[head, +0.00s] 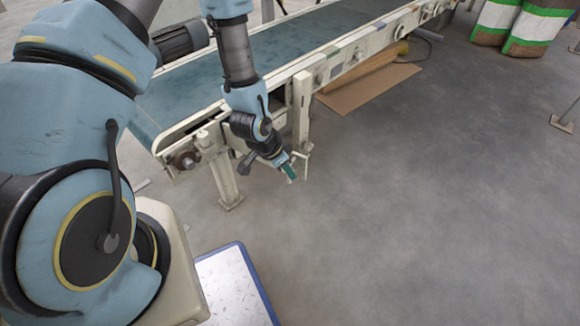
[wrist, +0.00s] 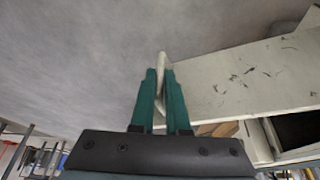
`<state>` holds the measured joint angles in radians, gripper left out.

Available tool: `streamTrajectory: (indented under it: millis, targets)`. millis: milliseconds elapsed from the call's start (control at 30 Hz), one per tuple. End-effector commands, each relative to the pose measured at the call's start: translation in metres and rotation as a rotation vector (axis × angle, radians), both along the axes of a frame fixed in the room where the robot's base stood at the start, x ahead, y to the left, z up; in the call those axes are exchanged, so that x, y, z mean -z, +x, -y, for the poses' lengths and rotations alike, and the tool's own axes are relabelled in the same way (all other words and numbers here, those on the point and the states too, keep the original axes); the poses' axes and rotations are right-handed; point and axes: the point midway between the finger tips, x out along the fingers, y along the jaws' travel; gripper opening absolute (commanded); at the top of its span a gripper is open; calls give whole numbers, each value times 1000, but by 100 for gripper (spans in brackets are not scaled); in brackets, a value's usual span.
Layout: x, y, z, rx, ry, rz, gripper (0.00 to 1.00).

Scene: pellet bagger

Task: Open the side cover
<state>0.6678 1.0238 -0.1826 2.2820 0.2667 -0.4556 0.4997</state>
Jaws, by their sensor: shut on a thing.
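My gripper (head: 291,170) is low beside the near end of the conveyor, next to a cream upright panel (head: 301,108) on the conveyor's side. In the wrist view, my gripper (wrist: 163,82) has its two green fingers close together on a thin pale edge or handle (wrist: 161,66). This pale piece stands at the left end of a scuffed cream panel (wrist: 245,82), which looks like the side cover. Whether the piece is joined to the panel is hard to tell. The fingers hide its lower part.
The conveyor (head: 270,50) with a green belt runs to the upper right. A cardboard sheet (head: 368,88) lies on the floor under it. Green and white bags (head: 522,25) stand at the back right. A blue-edged platform (head: 232,290) is at the front.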

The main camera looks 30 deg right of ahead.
Motion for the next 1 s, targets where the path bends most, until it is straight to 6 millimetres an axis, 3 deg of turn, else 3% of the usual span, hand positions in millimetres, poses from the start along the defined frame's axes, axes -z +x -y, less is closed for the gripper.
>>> streamTrajectory:
  millis: [567,600,833,1000]
  targets:
    - [-1,-4,1,6,-2,-5,0]
    - [-1,-4,1,6,-2,-5,15]
    - [0,-2,0,2,-1,-3,41]
    - [0,-1,-1,1,0,-2,42]
